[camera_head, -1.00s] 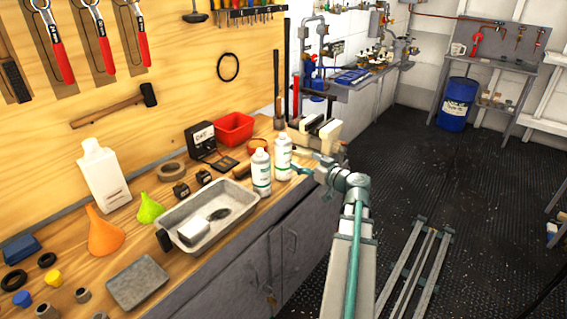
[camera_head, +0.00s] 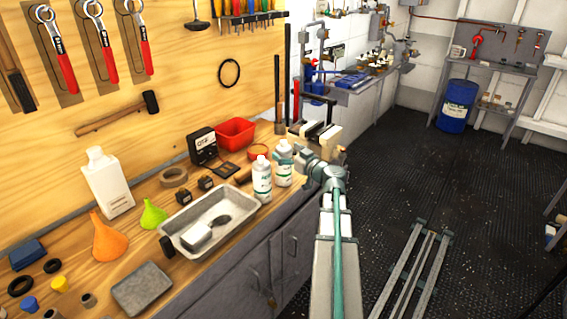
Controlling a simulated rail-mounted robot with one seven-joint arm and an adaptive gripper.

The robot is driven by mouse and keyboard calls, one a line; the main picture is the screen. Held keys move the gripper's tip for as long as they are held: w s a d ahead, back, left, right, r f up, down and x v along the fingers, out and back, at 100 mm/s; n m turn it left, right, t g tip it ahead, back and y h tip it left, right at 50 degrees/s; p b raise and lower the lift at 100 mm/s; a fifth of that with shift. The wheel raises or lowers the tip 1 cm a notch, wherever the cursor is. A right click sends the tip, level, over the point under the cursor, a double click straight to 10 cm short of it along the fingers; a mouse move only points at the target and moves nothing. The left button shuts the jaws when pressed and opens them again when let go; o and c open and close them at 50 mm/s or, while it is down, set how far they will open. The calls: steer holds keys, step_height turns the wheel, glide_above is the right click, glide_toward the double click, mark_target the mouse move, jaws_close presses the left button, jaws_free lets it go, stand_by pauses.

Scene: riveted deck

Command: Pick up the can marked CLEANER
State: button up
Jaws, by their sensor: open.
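Two white cans with grey-green labels stand upright side by side on the wooden bench. One is the left can (camera_head: 262,181); the other is the right can (camera_head: 283,167), slightly farther back. The label words are too small to read, so I cannot tell which is marked CLEANER. My gripper (camera_head: 298,155) is at the right side of the right can, at about its upper half. It is open and holds nothing. Its fingertips are small and partly lost against the can, so I cannot tell whether they touch or straddle it.
A metal tray (camera_head: 173,243) lies left of the cans. A red bin (camera_head: 236,131), an orange ring (camera_head: 259,151) and a vise (camera_head: 322,137) are behind them. A white jug (camera_head: 108,183) and funnels stand farther left. The floor on the right is mostly clear.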

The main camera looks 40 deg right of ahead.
steer(key=shift+w, duration=1.05)
steer(key=c, duration=1.7)
jaws_close()
steer(key=shift+r, duration=0.15)
